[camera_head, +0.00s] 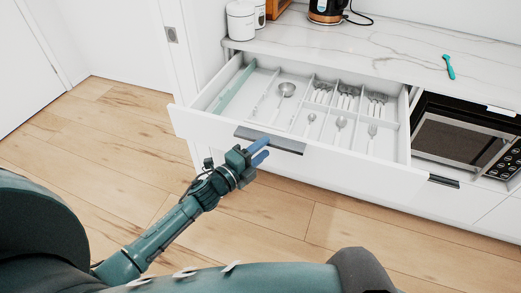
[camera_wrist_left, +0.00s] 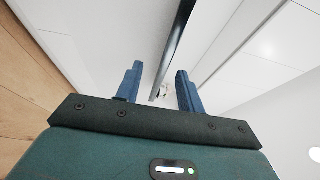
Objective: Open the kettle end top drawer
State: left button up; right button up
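The top drawer (camera_head: 300,150) below the kettle (camera_head: 326,9) stands pulled well out, with its inside showing. It holds a ladle, spoons, forks and other cutlery in compartments. Its dark bar handle (camera_head: 270,140) runs along the white front. My left gripper (camera_head: 262,151) is at the front of the drawer, by the handle. In the left wrist view its blue fingers (camera_wrist_left: 159,88) are apart, and the dark handle (camera_wrist_left: 176,45) shows in the gap between them. I cannot tell whether a finger touches the handle. My right gripper is not in view.
A microwave (camera_head: 458,140) sits in the cabinet right of the drawer. White canisters (camera_head: 241,20) and a small teal utensil (camera_head: 449,67) stand or lie on the marble counter (camera_head: 385,45). The wooden floor (camera_head: 110,140) is clear at the left.

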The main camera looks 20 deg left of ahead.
pick_arm(q)
jog(key=b+v, duration=0.1)
jog(key=v, duration=1.2)
jog(key=shift+s, duration=0.1)
jog(key=s+d+f+n+g+y+p, duration=0.1)
jog(key=s+d+f+n+g+y, duration=0.1)
jog(key=n, duration=0.8)
jog(key=s+d+f+n+g+y+p, duration=0.1)
jog(key=s+d+f+n+g+y, duration=0.1)
jog(key=s+d+n, duration=0.4)
notch_tip(320, 180, down, 3)
jog(key=s+n+g, duration=0.1)
jog(key=s+n, duration=0.1)
jog(key=n, duration=0.1)
jog(key=shift+s+d+n+g+p, duration=0.15)
jog(key=shift+s+n+g+p, duration=0.15)
jog(key=shift+s+n+g, duration=0.1)
